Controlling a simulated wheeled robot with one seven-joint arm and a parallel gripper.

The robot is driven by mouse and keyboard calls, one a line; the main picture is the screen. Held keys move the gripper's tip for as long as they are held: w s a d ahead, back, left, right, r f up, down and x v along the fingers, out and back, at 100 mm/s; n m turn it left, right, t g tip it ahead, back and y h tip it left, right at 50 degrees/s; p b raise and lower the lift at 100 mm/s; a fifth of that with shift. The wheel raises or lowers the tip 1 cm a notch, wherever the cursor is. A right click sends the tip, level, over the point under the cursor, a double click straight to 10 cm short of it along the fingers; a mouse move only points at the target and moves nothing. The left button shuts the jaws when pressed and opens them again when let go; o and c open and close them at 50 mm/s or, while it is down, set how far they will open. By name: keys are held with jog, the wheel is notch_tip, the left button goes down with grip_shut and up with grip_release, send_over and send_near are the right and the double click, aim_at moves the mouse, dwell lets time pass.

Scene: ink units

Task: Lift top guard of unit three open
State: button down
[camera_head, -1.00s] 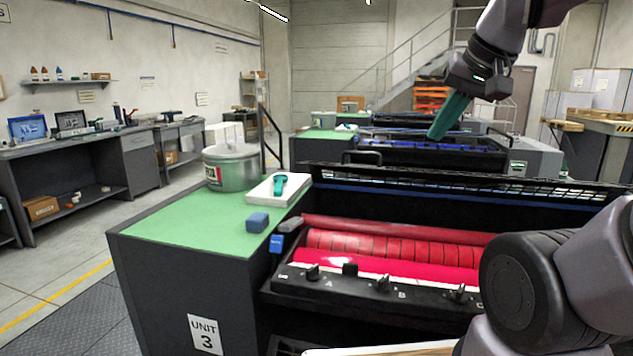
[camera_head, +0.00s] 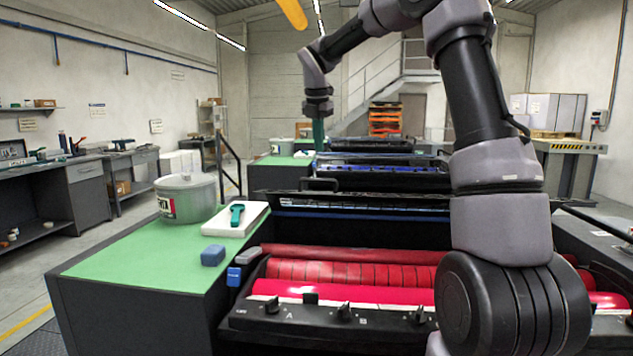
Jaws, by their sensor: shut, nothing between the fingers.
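Unit three (camera_head: 130,305) is the nearest machine, a dark cabinet with a green top and red rollers (camera_head: 340,272) in front. Its top guard (camera_head: 385,200) is a black mesh panel behind the rollers, seen nearly edge-on, so its exact tilt is hard to tell. A dark handle (camera_head: 320,184) stands at the guard's left part. My gripper (camera_head: 319,148) has teal fingers, shut and empty, pointing down. It appears above the handle in the picture, apart from it; its depth is unclear. My arm hides the guard's right part.
A grey pot (camera_head: 186,200), a white pad (camera_head: 222,222) with a teal tool (camera_head: 237,214) and a blue block (camera_head: 213,255) sit on the green top. More ink units (camera_head: 385,170) stand behind. A workbench (camera_head: 85,190) lines the left wall.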

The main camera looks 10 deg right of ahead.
aim_at(316, 180)
jog(key=w+f+n, duration=0.1)
jog(key=w+f, duration=0.1)
jog(key=f, duration=0.2)
jog(key=w+f+n, duration=0.2)
jog(key=w+f, duration=0.1)
jog(key=f, duration=0.2)
jog(key=w+d+f+n, duration=0.1)
jog(key=w+f+n, duration=0.1)
jog(key=w+f, duration=0.1)
jog(key=shift+f, duration=0.7)
jog(key=shift+g, duration=0.3)
jog(key=w+r, duration=0.1)
jog(key=w+d+r, duration=0.1)
jog(key=w, duration=0.1)
jog(key=w+r, duration=0.2)
jog(key=shift+w+d+r, duration=0.1)
jog(key=shift+w+d, duration=0.05)
jog(key=shift+d, duration=0.15)
